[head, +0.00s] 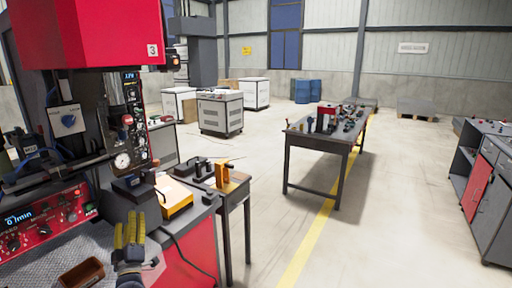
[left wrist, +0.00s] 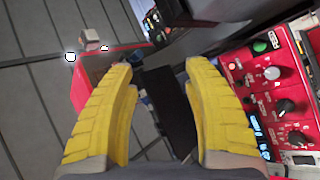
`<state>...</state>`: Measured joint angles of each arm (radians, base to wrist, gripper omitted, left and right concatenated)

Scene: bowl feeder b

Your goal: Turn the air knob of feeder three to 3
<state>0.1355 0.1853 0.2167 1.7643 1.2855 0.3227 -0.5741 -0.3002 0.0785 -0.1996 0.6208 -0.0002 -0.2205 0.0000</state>
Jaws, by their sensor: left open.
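My left gripper (head: 130,236) has yellow fingers and stands low in front of the machine in the head view. In the left wrist view its fingers (left wrist: 158,78) are apart with nothing between them. The machine's red head (head: 90,35) bears a "3" label. Below it are a blue dial on a light plate (head: 68,120), a panel with small knobs (head: 128,120) and a round gauge (head: 122,161). A red control panel (head: 45,222) has several black knobs; it also shows in the left wrist view (left wrist: 275,105). I cannot tell which knob is the air knob.
A brown tray (head: 82,275) lies on the grey textured surface at the lower left.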

